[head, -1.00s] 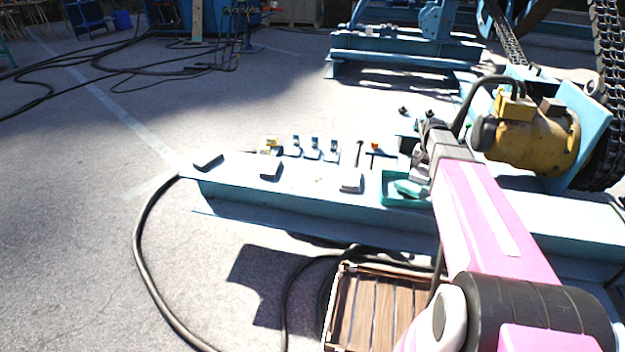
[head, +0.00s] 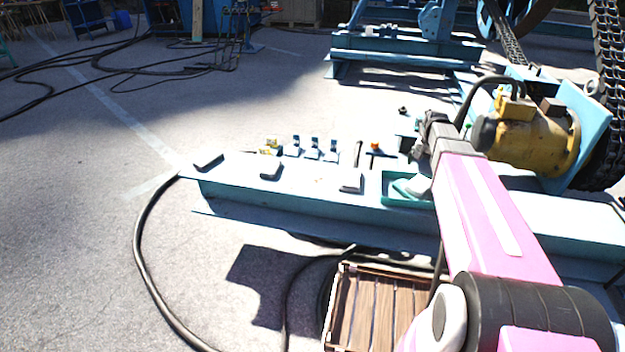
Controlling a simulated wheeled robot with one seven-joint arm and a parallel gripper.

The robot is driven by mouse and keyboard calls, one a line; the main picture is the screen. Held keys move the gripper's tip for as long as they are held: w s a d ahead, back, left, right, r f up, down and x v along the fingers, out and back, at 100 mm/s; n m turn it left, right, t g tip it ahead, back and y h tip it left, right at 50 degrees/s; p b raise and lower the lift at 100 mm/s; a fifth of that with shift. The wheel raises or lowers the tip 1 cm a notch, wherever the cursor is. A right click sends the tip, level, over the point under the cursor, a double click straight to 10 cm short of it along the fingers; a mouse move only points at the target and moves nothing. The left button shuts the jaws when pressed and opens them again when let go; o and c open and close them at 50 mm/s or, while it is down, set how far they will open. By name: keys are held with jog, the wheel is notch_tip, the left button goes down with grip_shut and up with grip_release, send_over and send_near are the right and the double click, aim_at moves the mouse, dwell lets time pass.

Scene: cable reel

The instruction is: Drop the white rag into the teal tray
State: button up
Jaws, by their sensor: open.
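The teal tray (head: 390,199) sits on the pale blue beam, just left of my pink arm in the head view. A crumpled whitish piece, which looks like the white rag (head: 418,187), lies in the right part of the tray. My arm hides the tray's right edge and perhaps part of the rag. My gripper (head: 412,150) is open above and behind the tray, apart from the rag. Its fingertips are small and dark against the motor's shadow, so their detail is hard to see.
Small blue-topped items (head: 313,148) and an orange-topped item (head: 375,147) stand behind. A yellow motor (head: 535,140) is right of my gripper. A wooden crate (head: 375,305) is on the ground in front.

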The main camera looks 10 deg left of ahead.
notch_tip(320, 180, up, 7)
jog(key=shift+r, duration=0.2)
dwell(0.3)
jog(key=s+f+n, duration=0.1)
jog(key=s+f, duration=0.6)
jog(key=s, duration=0.3)
jog(key=s+f+n, duration=0.2)
jog(key=s+f, duration=0.5)
jog(key=s, duration=0.4)
jog(key=shift+n, duration=0.3)
jog(key=shift+s, duration=0.1)
